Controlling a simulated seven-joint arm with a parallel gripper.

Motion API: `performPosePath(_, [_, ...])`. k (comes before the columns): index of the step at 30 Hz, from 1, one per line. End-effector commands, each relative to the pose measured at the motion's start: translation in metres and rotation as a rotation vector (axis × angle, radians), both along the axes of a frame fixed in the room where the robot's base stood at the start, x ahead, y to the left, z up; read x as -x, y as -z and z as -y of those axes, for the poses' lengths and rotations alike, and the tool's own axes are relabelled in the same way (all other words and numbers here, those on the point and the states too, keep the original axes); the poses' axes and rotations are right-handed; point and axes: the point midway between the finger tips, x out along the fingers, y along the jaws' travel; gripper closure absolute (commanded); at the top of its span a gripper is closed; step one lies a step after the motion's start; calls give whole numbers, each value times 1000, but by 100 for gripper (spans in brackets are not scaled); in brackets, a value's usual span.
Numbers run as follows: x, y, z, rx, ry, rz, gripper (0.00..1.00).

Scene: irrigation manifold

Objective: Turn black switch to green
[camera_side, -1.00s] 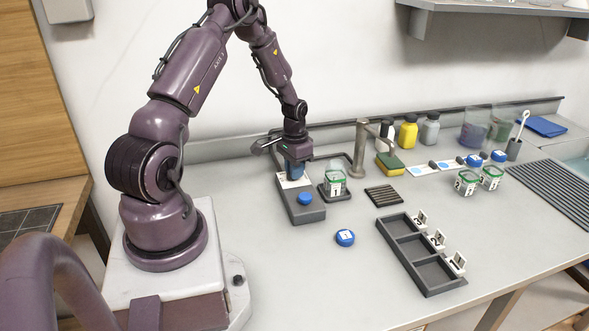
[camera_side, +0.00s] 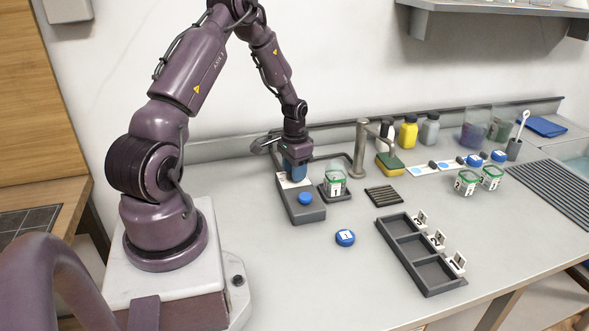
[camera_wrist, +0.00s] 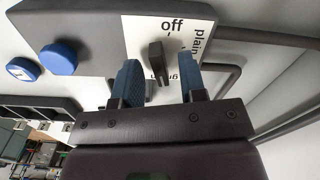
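The plate reads "off" at the top, "plain" at the right and "green" below, partly covered by the switch. My gripper (camera_wrist: 160,78) is open, with one blue finger on each side of the switch's lower part. Gaps show between switch and fingers. I cannot tell for certain which word the switch points to. In the side view my gripper (camera_side: 295,172) is low over the far end of the box (camera_side: 306,215) and hides the switch.
A blue button (camera_side: 305,198) is on the box's near end. A loose blue lid (camera_side: 345,238) and a grey three-part tray (camera_side: 432,283) lie in front.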

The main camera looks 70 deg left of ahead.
Motion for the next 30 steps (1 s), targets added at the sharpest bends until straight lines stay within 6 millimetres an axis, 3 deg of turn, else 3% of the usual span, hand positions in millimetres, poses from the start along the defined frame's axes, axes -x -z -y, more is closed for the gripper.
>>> performPosePath(5, [0, -6, -1, -1, -1, 2, 62])
performPosePath(8, [-1, -20, -1, -4, 0, 3, 62])
performPosePath(21, [0, -110, -1, -3, 0, 2, 62])
performPosePath(30, [0, -130, 0, 0, 0, 0, 62])
